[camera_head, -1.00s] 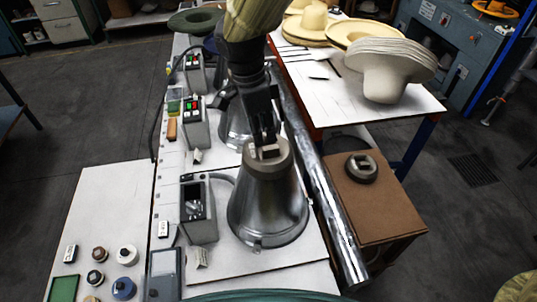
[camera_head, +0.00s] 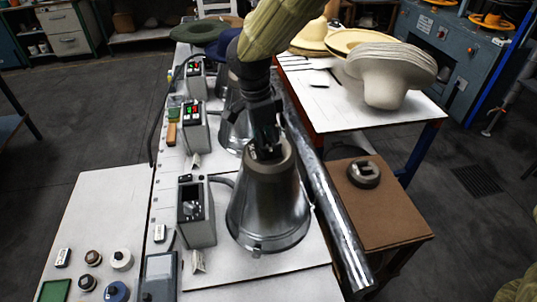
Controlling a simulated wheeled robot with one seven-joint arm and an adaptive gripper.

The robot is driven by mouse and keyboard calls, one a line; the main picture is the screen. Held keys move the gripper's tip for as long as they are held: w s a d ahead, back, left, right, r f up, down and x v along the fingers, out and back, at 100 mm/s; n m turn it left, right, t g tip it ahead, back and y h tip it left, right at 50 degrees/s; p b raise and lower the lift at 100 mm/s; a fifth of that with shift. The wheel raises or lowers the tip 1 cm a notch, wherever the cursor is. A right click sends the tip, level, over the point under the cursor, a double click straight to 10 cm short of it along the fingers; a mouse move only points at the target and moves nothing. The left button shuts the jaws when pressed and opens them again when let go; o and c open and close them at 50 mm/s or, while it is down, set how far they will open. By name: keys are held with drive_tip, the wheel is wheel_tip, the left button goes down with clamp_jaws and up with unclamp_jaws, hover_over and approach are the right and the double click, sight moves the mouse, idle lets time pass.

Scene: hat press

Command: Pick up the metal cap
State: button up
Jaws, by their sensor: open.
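A metal bell-shaped former (camera_head: 268,207) stands on the white table in the middle of the view. A dull metal cap with a raised grip sits at its narrow top, mostly hidden behind my gripper. My gripper (camera_head: 266,152) points down at the top of this former, its fingers around or just above the cap's grip. It is open; whether the fingers touch the cap cannot be told. A second, similar round metal cap (camera_head: 364,173) with a raised grip lies on the brown box to the right, apart from my gripper.
A shiny metal pipe (camera_head: 335,215) runs along the right side of the former. A grey control box (camera_head: 195,212) stands close on its left. Another metal former (camera_head: 235,130) stands behind. Stacked pale hats (camera_head: 390,70) lie on the table at the back right. The brown box top (camera_head: 385,215) is mostly bare.

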drive_tip(key=shift+o, duration=0.3)
wheel_tip(320, 180, down, 2)
drive_tip(key=shift+s+d+f+g, duration=0.1)
drive_tip(key=shift+d+f+g, duration=0.1)
drive_tip(key=shift+g, duration=0.1)
drive_tip(key=o, duration=0.4)
drive_tip(key=shift+s+r, duration=0.2)
drive_tip(key=shift+r, duration=0.2)
drive_tip(key=c, duration=0.7)
drive_tip(key=shift+w, duration=0.25)
clamp_jaws()
drive_tip(key=shift+r, duration=0.1)
drive_tip(key=shift+w+a+r, duration=0.1)
drive_tip(key=shift+w+r, duration=0.05)
drive_tip(key=shift+r, duration=0.05)
